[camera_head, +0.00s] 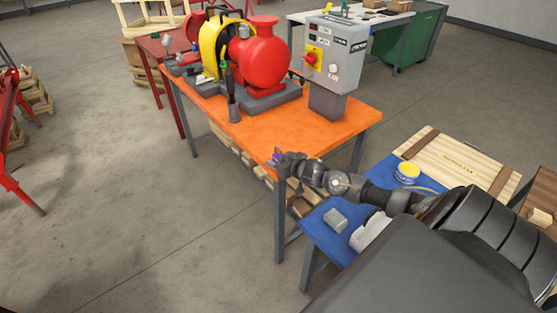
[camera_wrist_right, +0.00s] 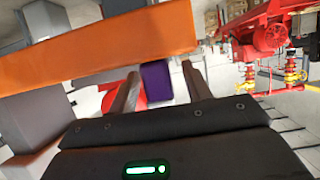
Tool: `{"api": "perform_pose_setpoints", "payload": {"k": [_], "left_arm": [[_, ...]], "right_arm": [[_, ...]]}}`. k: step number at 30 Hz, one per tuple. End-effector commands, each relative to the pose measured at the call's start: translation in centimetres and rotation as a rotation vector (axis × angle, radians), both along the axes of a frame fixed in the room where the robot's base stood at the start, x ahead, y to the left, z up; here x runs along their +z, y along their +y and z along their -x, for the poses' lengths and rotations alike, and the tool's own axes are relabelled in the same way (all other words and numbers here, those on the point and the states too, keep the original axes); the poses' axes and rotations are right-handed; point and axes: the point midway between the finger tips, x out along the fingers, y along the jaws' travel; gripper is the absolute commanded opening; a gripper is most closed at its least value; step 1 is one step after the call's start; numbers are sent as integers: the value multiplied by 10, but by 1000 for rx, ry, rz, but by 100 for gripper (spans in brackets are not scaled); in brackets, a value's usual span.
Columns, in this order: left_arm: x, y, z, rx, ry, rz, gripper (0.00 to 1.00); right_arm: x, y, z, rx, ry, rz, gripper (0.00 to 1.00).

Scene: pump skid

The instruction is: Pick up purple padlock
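The purple padlock (camera_head: 277,156) shows as a small patch at the tip of my right gripper (camera_head: 281,158), by the front corner of the orange table (camera_head: 310,125). In the right wrist view the padlock (camera_wrist_right: 156,82) is a plain purple block between the two fingers of my right gripper (camera_wrist_right: 161,75). A narrow gap shows between the block and the right-hand finger, so the fingers look open around it. Its shackle cannot be made out. My left gripper is not in view.
A grey control box (camera_head: 335,55) and a red pump (camera_head: 262,60) stand on the orange table. A blue bench (camera_head: 318,232) with a grey block (camera_head: 335,220), a yellow-topped tin (camera_head: 407,172) and a wooden board (camera_head: 460,155) lies beneath my right arm.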

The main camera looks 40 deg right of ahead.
Motion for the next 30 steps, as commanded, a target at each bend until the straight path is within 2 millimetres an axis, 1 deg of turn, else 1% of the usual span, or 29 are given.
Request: {"api": "perform_pose_setpoints", "payload": {"k": [1,9,11,19,22,26,28,30], "left_arm": [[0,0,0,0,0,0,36],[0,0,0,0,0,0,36],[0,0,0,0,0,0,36],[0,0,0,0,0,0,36],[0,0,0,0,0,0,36],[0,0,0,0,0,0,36],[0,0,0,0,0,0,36],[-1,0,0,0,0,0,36]], "right_arm": [[0,0,0,0,0,0,43],[0,0,0,-1,0,0,7],[0,0,0,-1,-1,0,0],[2,-1,0,-1,-2,0,0],[7,-1,0,-1,-3,0,0],[21,-1,-1,0,-5,0,0],[34,-1,0,0,-6,1,0],[46,7,10,4,-4,1,0]]}}
